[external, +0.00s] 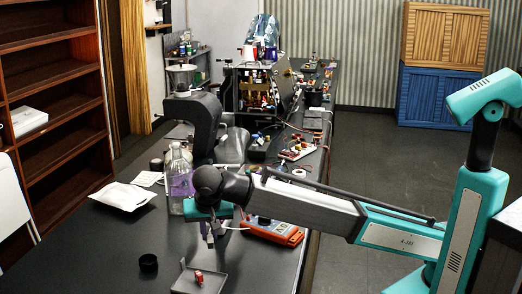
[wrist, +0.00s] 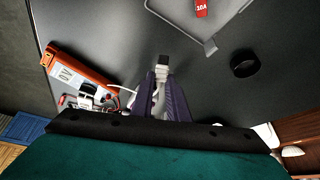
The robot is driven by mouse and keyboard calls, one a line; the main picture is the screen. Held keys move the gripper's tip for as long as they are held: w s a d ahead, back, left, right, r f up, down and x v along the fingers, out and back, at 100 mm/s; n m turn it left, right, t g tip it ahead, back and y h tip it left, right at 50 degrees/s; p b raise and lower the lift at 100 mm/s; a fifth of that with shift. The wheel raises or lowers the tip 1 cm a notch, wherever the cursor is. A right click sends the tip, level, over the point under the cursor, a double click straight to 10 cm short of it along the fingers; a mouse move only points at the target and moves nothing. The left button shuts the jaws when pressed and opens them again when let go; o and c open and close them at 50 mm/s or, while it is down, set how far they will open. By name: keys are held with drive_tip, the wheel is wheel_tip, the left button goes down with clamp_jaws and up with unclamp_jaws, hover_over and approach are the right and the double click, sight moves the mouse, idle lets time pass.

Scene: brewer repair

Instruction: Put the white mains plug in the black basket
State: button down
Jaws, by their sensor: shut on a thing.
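My gripper (external: 212,228) is over the dark bench, pointing down. In the wrist view its purple fingers (wrist: 161,92) are shut on a small white piece (wrist: 158,98), which looks like the white mains plug; the fingers hide much of it. A white cable runs from it to the left. A shallow dark tray (external: 222,279) with a pale rim lies at the bench's front, and a red piece marked 10A (wrist: 201,8) lies in it. A small round black cup (external: 148,263) stands left of the tray and also shows in the wrist view (wrist: 244,64). I cannot tell which is the black basket.
An orange meter (external: 272,232) lies right of my gripper. A clear bottle (external: 180,180) stands behind it to the left, and a white packet (external: 123,196) lies further left. Tools and an opened machine (external: 255,88) crowd the far bench. The front left bench is mostly clear.

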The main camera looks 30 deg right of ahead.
drive_tip(key=w+a+r+m+g+y+p, duration=0.2)
drive_tip(key=w+a+m+g+p, duration=0.2)
drive_tip(key=a+m+g+p, duration=0.25)
drive_tip(key=m+t+y+p, duration=0.2)
drive_tip(key=m+y+p, duration=0.4)
drive_tip(key=p, duration=0.5)
hover_over(156, 257)
drive_tip(key=h, duration=0.1)
drive_tip(key=shift+w+r+m+g, duration=0.15)
drive_tip(key=shift+r+m+g, duration=0.1)
drive_tip(key=shift+r+m, duration=0.15)
drive_tip(key=shift+f, duration=0.15)
drive_tip(key=shift+f+b, duration=2.35)
drive_tip(key=shift+f, duration=1.75)
drive_tip(key=c, duration=1.6)
unclamp_jaws()
drive_tip(key=shift+c, duration=0.2)
